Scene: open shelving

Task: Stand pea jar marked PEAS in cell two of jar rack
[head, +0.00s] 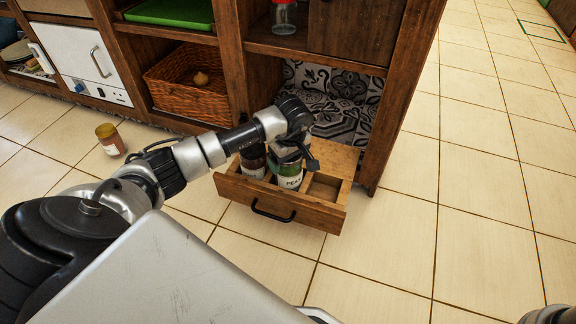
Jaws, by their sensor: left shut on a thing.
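The pea jar (289,180), with green contents and a white label, is upright at the middle cell of the wooden jar rack (318,213). My left gripper (290,152) is shut on its top from above. I cannot tell whether the jar's base rests on the cell floor. A dark jar (252,161) with a pale label stands in the left cell, partly behind my arm. The right cell (324,187) is empty. My right gripper is out of view.
The rack juts out like a drawer from the lower shelving, with a black handle (272,211). A brown jar (110,140) stands on the floor at left. A wicker basket (185,95) and a red-lidded jar (284,17) are on shelves. The tiled floor at right is clear.

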